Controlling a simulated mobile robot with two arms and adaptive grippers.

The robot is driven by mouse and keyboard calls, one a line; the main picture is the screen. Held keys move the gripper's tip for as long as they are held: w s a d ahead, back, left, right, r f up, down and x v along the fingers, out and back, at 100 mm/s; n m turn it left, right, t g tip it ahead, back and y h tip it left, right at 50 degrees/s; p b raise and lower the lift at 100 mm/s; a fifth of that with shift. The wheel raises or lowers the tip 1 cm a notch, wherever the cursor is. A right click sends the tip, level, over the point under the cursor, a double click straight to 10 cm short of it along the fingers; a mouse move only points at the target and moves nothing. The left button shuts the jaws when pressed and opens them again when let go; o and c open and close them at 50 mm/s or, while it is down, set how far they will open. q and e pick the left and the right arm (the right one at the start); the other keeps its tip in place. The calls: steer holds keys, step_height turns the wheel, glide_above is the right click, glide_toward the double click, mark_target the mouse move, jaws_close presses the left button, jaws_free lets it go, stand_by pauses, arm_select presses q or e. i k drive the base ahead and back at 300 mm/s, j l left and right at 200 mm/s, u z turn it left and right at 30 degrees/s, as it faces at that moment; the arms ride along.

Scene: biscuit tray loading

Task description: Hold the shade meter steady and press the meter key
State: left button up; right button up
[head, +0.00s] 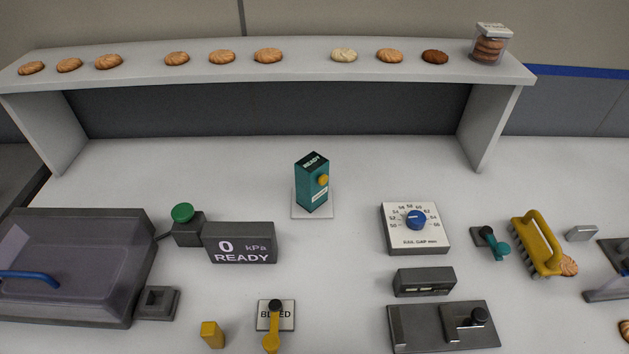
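The shade meter appears to be the upright teal box (311,190) in the middle of the table. Neither of my grippers is in view.
A raised shelf (290,87) with several biscuits and a jar (490,46) spans the back. Left of the meter are a green button (183,213) and a kPa display (240,229); right is a dial block (416,240). Table around the meter is clear.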

mark_target(322, 180)
steer(key=k+u, duration=0.15)
steer(key=k, duration=0.3)
steer(key=k+j+u, duration=0.15)
steer(key=k, duration=0.3)
steer(key=k+j+u, duration=0.2)
steer(key=k, duration=0.25)
